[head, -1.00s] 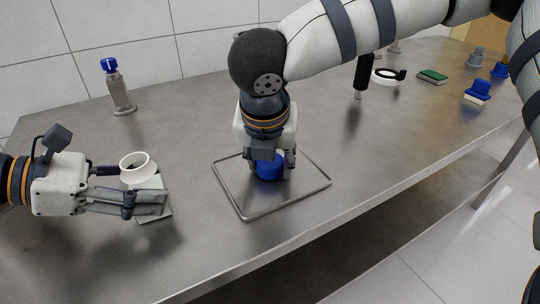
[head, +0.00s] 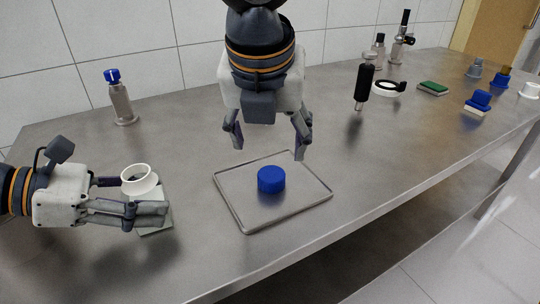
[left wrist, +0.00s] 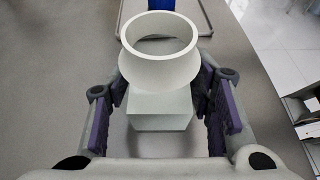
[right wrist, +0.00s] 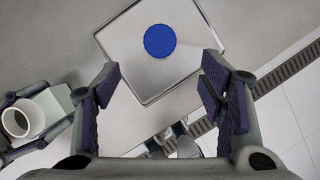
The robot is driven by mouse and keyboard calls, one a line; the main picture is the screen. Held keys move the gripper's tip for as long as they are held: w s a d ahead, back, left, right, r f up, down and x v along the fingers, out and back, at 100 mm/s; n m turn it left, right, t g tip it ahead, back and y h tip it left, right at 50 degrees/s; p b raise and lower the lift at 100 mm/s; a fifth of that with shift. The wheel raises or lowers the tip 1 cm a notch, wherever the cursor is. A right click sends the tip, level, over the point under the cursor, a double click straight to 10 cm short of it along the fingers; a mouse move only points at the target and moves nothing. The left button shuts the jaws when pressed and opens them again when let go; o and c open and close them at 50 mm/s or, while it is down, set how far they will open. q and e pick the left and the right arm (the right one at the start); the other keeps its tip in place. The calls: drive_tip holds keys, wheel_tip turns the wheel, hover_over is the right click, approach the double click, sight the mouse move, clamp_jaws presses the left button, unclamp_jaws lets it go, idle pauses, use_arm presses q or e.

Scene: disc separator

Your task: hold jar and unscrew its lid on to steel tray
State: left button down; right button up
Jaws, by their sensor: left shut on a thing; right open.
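The white jar (head: 139,180) has an open round mouth and no lid on it. My left gripper (head: 143,209) is shut on the jar, with its fingers on either side of the body; the jar is upright in the left wrist view (left wrist: 160,75). The blue lid (head: 271,179) lies flat on the steel tray (head: 231,212), near its middle. It also shows in the right wrist view (right wrist: 160,40), on the tray (right wrist: 150,98). My right gripper (head: 268,146) is open and empty, above and behind the lid.
A bottle with a blue top (head: 121,100) stands at the back left. A black-handled tool (head: 364,85), a white ring (head: 388,88), a green sponge (head: 432,88) and a blue brush (head: 478,101) stand to the right. The table around the tray is clear.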

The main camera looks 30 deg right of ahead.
use_arm(q)
drive_tip(key=shift+f, duration=0.2)
use_arm(e)
wheel_tip(320, 180, up, 6)
drive_tip(key=shift+s+a+f, duration=0.1)
drive_tip(key=shift+s+f, duration=0.05)
use_arm(q)
drive_tip(key=shift+c, duration=2.2)
unclamp_jaws()
drive_tip(key=o, duration=0.4)
drive_tip(key=shift+o, duration=0.2)
drive_tip(key=shift+r, duration=0.15)
